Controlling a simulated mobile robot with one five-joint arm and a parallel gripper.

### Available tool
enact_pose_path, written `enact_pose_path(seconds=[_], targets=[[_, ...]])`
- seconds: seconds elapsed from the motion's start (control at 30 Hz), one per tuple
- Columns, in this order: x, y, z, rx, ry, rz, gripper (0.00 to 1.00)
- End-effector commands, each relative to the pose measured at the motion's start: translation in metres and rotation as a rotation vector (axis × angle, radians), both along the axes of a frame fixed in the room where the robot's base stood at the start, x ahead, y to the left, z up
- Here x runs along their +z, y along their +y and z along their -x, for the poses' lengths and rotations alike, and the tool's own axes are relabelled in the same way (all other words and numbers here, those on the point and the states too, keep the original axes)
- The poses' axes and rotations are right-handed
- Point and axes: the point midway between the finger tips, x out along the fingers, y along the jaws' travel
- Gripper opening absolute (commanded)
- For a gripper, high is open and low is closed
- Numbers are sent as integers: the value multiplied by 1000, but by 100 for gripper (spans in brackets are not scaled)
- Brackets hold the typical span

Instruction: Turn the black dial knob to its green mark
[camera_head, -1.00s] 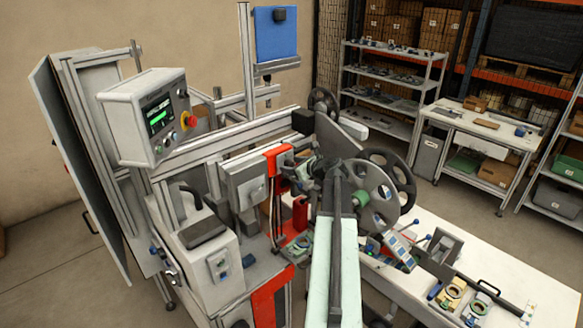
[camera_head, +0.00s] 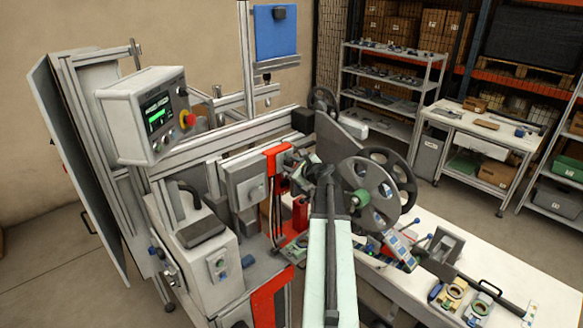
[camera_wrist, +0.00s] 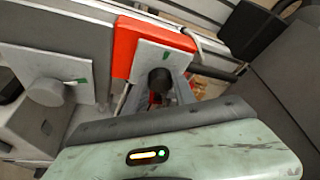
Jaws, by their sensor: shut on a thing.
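The black dial knob (camera_wrist: 160,80) shows in the wrist view on a pale grey plate (camera_wrist: 149,58) in front of a red panel. A small green mark (camera_wrist: 167,54) is on the plate above the knob. My gripper (camera_wrist: 158,93) is shut on the knob, its fingertips partly hidden behind my pale green wrist housing. I cannot make out the knob's pointer. In the head view, my gripper (camera_head: 294,160) reaches left to the red panel (camera_head: 275,154), and its fingers are too small to see clearly there.
A grey knob (camera_wrist: 45,92) with its own green mark sits on a plate to the left. Large grey reels (camera_head: 368,192) stand close to the right of my arm. A control box (camera_head: 147,115) stands at left. A white table (camera_head: 440,248) with small parts lies at right.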

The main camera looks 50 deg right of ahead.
Motion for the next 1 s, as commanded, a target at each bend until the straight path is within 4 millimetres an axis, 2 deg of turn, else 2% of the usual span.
enact_pose_path(seconds=[0.03,1.0], targets=[[-5,3,1,3,6,44,0],[-14,6,0,1,70,959,0]])
